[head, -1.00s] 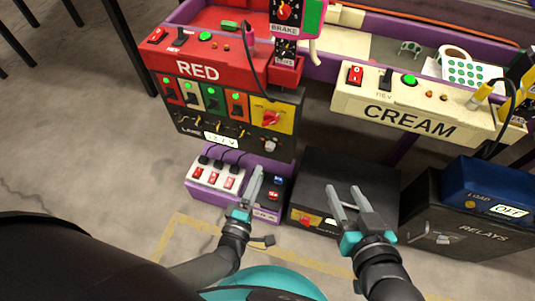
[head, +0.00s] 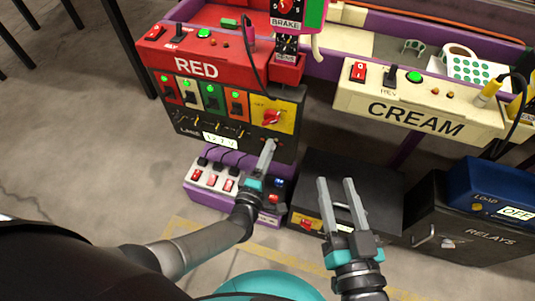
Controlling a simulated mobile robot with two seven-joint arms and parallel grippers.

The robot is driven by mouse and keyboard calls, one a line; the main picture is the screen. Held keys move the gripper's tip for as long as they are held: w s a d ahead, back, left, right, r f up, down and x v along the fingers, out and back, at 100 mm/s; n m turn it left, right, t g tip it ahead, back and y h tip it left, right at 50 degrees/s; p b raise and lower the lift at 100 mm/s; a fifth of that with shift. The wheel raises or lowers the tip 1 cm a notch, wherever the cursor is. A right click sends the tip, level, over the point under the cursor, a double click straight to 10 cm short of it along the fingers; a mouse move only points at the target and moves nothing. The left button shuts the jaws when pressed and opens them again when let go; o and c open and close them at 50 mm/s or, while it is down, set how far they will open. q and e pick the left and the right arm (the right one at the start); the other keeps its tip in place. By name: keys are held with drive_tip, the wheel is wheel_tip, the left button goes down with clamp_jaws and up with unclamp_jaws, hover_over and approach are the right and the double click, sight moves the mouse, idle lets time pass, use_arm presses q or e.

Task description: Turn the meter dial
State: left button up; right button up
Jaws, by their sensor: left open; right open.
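The dark panel (head: 180,122) under the red RED console carries a yellow plate (head: 285,118) with a red knob (head: 271,117). A white readout (head: 220,140) is at the panel's lower edge. A small silver knob below the yellow plate is now hidden behind my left gripper's fingertips. I cannot tell from the labels which knob is the meter dial. My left gripper (head: 267,146) is open, seen edge-on, with its tips at the panel's lower right; contact cannot be told. My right gripper (head: 336,182) is open and empty over the black box (head: 375,190).
A white power strip (head: 215,178) with red switches stands on a purple base below the panel. The cream CREAM console (head: 415,115) is at right, above a dark RELAYS box (head: 450,240) with a blue LOAD unit (head: 495,190). Bare floor lies at left.

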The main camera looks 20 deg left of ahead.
use_arm(q)
drive_tip(key=shift+c, duration=0.4)
clamp_jaws()
